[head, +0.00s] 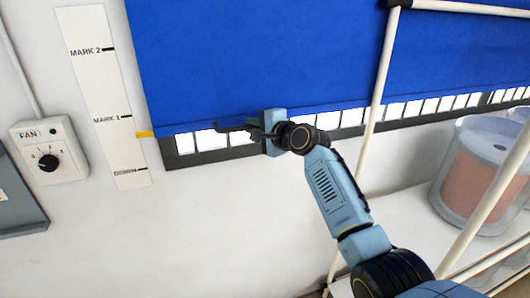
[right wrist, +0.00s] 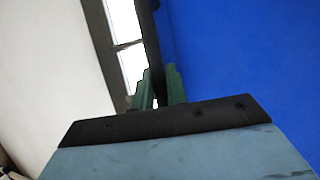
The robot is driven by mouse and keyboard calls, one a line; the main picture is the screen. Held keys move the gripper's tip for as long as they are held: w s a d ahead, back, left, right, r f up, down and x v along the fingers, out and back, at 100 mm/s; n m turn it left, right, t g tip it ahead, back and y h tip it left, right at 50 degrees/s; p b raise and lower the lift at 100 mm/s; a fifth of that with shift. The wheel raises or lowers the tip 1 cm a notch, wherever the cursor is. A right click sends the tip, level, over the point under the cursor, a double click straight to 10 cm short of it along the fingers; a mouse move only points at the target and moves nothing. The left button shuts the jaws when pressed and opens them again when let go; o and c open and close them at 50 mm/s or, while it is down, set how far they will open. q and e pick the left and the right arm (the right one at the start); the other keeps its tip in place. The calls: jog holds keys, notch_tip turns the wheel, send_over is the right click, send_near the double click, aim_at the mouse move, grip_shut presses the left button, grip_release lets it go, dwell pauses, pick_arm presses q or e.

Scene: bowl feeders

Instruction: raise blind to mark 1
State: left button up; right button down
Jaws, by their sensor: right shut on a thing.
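The blue blind (head: 240,55) hangs over a window and fills the right of the right wrist view (right wrist: 240,60). A yellow pointer (head: 145,134) sticks out at its lower left corner. The white scale (head: 105,90) beside it has MARK 2, MARK 1 and a lower mark whose label is hard to read. The pointer sits a little below the MARK 1 line (head: 126,117) and above the lowest line. My right gripper (head: 250,127) is at the blind's bottom edge, its green fingers (right wrist: 160,88) shut on a dark bar (right wrist: 152,45) there. My left gripper is out of view.
Cream poles (head: 380,90) stand in front of the window, close to my right arm. A clear bowl feeder (head: 478,170) with orange contents stands at right.

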notch_tip(320, 180, up, 3)
jog(key=shift+a+f+p, duration=0.1)
jog(key=shift+f+p, duration=0.1)
jog(key=shift+p, duration=0.4)
jog(key=shift+r, duration=0.35)
jog(key=shift+r+p, duration=0.35)
jog(key=shift+p, duration=0.15)
jog(key=c, duration=1.4)
grip_release()
jog(key=shift+f, duration=0.1)
jog(key=shift+s, duration=0.1)
jog(key=b+v, duration=0.1)
jog(key=v, duration=1.2)
jog(key=shift+d, duration=0.25)
